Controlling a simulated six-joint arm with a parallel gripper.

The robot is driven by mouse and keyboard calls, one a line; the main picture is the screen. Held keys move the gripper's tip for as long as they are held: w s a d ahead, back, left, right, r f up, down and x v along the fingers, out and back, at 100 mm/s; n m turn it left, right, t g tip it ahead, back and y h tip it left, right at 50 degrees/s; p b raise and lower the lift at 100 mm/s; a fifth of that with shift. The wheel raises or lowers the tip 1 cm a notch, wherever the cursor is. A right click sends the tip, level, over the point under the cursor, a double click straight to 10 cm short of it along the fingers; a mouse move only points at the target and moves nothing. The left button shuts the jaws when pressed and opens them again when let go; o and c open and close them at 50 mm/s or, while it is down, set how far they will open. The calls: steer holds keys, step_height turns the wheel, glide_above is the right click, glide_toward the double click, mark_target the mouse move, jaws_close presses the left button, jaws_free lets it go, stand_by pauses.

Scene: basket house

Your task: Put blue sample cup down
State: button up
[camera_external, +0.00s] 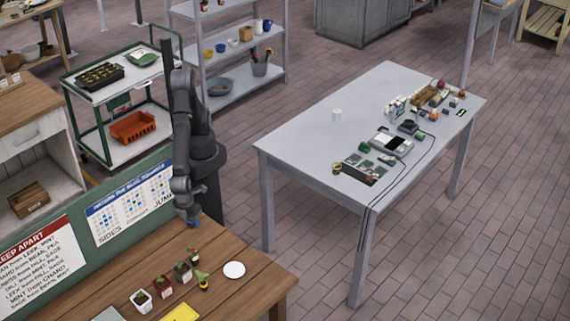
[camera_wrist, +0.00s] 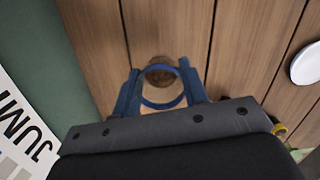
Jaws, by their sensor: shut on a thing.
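My gripper (camera_wrist: 160,90) points down over the wooden table at its back left part, close to the green board. Its two blue fingers are shut on the blue sample cup (camera_wrist: 163,105), whose round rim shows between them in the wrist view. A brown round patch shows inside or just beyond the rim; I cannot tell which. In the external view my gripper (camera_external: 194,221) is small and low over the wooden table (camera_external: 215,303), with blue at its tip. I cannot tell whether the cup touches the table.
A white disc (camera_external: 234,270) lies to the right, also in the wrist view (camera_wrist: 307,64). Several small potted plants (camera_external: 182,272) stand in a row in front of my gripper. The green board (camera_external: 85,205) with signs borders the table's left side. Bare wood surrounds the cup.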

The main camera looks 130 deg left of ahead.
mark_target(194, 235)
steer(key=shift+f, duration=2.65)
steer(key=o, duration=1)
steer(key=shift+f, duration=0.15)
steer(key=shift+c, duration=0.2)
steer(key=r, duration=0.4)
steer(key=d+r, duration=0.1)
steer(key=r, duration=0.7)
steer(key=shift+w+d+r, duration=0.15)
steer(key=shift+d, duration=0.05)
